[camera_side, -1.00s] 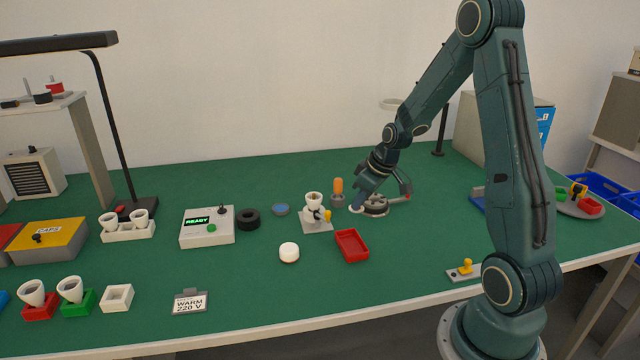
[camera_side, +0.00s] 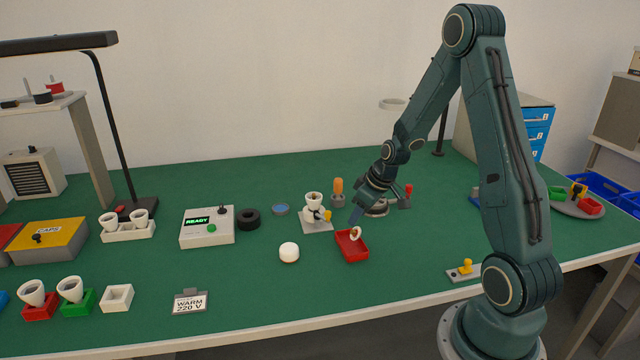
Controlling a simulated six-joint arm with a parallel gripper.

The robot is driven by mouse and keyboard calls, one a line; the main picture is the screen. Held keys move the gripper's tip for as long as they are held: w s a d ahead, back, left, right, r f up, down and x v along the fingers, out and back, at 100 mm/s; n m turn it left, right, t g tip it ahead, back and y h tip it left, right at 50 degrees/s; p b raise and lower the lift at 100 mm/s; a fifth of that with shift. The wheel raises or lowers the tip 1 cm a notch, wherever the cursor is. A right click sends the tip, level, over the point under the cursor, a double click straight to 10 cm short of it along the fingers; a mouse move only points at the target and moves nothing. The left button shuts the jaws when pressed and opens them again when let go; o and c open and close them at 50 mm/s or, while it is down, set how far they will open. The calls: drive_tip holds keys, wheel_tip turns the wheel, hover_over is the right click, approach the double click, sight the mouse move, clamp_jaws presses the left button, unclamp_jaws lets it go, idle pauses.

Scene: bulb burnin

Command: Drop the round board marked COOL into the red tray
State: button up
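The red tray (camera_side: 345,252) lies on the green mat in the middle front. My gripper (camera_side: 355,226) points down over the tray's back part. A small pale round board (camera_side: 355,234) is at its fingertips, tilted on edge, over or just inside the tray. It looks held between the fingers. Its marking is too small to read, so I cannot tell if it says COOL. Whether it touches the tray floor is also unclear.
A grey round fixture with a red-knobbed lever (camera_side: 408,190) is behind my gripper. A white cup stand (camera_side: 316,224) is left of the tray, and a white round puck (camera_side: 289,252) lies further left. The mat right of the tray is clear up to a yellow-knobbed plate (camera_side: 465,269).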

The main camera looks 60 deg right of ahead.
drive_tip(key=shift+r, duration=0.15)
drive_tip(key=v, duration=1.3)
drive_tip(key=shift+s+r, duration=0.2)
drive_tip(key=shift+a, duration=0.1)
idle(0.6)
drive_tip(key=s+a+r, duration=0.2)
drive_tip(key=a+r, duration=0.2)
drive_tip(key=a, duration=0.3)
drive_tip(key=s+a+r, duration=0.1)
drive_tip(key=a+r, duration=0.3)
drive_tip(key=a, duration=0.3)
drive_tip(key=s+a+r+t, duration=0.1)
drive_tip(key=s+a+r, duration=0.1)
drive_tip(key=s+a, duration=0.6)
drive_tip(key=shift+s+a, duration=0.3)
drive_tip(key=shift+s, duration=0.8)
